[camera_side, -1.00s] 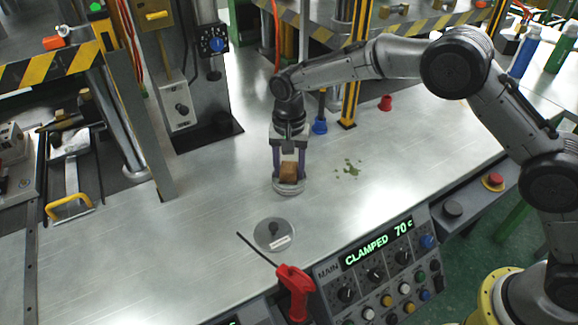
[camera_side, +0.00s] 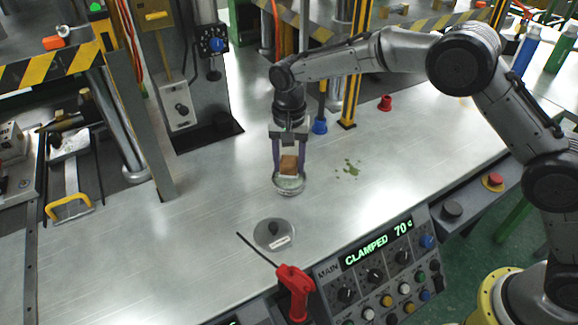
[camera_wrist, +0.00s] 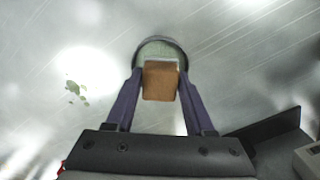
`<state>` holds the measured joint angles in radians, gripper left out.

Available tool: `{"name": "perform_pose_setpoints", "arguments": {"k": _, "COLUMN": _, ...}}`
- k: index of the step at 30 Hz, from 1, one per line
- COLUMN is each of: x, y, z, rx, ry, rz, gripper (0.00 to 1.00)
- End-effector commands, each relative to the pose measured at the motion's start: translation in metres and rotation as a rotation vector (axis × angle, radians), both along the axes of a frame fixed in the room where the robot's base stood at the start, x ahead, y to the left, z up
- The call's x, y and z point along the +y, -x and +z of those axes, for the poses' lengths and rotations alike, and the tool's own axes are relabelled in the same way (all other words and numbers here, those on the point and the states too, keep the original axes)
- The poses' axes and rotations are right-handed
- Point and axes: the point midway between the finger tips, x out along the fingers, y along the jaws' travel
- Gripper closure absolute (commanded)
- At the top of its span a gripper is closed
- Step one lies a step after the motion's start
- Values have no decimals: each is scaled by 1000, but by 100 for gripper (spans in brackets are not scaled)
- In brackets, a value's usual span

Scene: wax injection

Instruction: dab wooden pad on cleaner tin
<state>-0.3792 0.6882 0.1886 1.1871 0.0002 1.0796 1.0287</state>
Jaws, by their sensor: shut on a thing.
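My gripper (camera_side: 288,165) is shut on the wooden pad (camera_side: 289,164), a small brown block with a pale underside. The pad also shows between the two purple fingers in the wrist view (camera_wrist: 161,82). The cleaner tin (camera_side: 289,186) is a shallow round open tin on the metal bench, with pale greenish contents. The pad is directly above the tin, and a small gap seems to show between them in the side view. In the wrist view the tin (camera_wrist: 157,47) is partly hidden behind the pad.
A round grey lid (camera_side: 274,235) with a knob and a label lies on the bench in front of the tin. Green spots (camera_side: 348,167) mark the bench to its right. A red-handled tool (camera_side: 295,285) stands at the control panel (camera_side: 375,265). The bench left of the tin is clear.

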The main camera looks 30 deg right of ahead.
Motion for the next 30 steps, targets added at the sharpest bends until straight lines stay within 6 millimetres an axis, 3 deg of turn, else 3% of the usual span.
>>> {"name": "perform_pose_setpoints", "arguments": {"k": 18, "x": 0, "y": -1, "z": 45, "rx": -4, "ry": -2, "rz": 0, "gripper": 100}}
{"name": "perform_pose_setpoints", "arguments": {"k": 30, "x": 0, "y": 0, "z": 49, "rx": -3, "ry": -1, "rz": 0, "gripper": 100}}
